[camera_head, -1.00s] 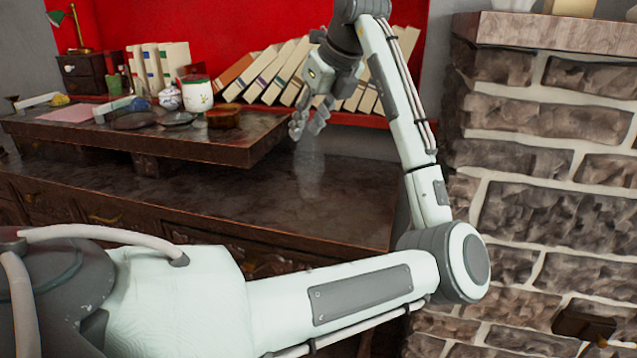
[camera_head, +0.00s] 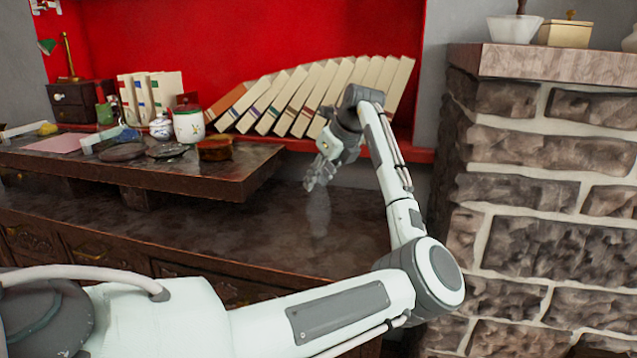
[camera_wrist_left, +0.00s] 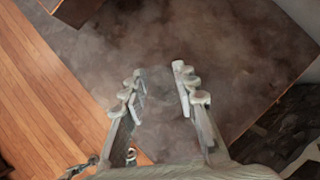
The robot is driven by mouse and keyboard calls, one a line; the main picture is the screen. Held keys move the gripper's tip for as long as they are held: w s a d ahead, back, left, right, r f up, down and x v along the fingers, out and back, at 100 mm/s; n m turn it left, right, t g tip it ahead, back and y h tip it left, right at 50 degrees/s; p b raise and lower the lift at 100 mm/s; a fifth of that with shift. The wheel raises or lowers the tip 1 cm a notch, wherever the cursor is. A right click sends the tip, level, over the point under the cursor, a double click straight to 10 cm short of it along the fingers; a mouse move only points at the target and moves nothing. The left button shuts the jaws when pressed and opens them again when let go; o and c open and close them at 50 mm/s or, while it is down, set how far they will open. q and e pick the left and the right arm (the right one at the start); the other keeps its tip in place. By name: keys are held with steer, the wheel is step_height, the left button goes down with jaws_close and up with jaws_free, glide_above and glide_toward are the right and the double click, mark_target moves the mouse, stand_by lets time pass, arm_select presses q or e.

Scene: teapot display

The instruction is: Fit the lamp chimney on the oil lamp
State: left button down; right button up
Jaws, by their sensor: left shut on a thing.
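My left gripper (camera_head: 319,180) is shut on a faint, clear glass lamp chimney (camera_head: 320,213), which hangs below the fingers above the dark cabinet top (camera_head: 352,222). In the left wrist view my left gripper (camera_wrist_left: 160,88) has its fingers on both sides of the clear chimney (camera_wrist_left: 160,115), whose outline is hard to see. The gripper is to the right of the raised wooden shelf board's end. I cannot make out the oil lamp in either view. My right gripper does not show.
The raised wooden board (camera_head: 215,180) holds a jar (camera_head: 188,126), a brown bowl (camera_head: 214,150) and dark plates (camera_head: 122,152). Leaning books (camera_head: 300,100) stand behind the gripper. A brick pillar (camera_head: 545,160) is at the right. The cabinet top around the chimney looks clear.

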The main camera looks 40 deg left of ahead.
arm_select(q)
steer(key=shift+f, duration=0.45)
steer(key=c, duration=1.2)
jaws_free()
steer(key=shift+f, duration=0.1)
steer(key=shift+o, duration=0.2)
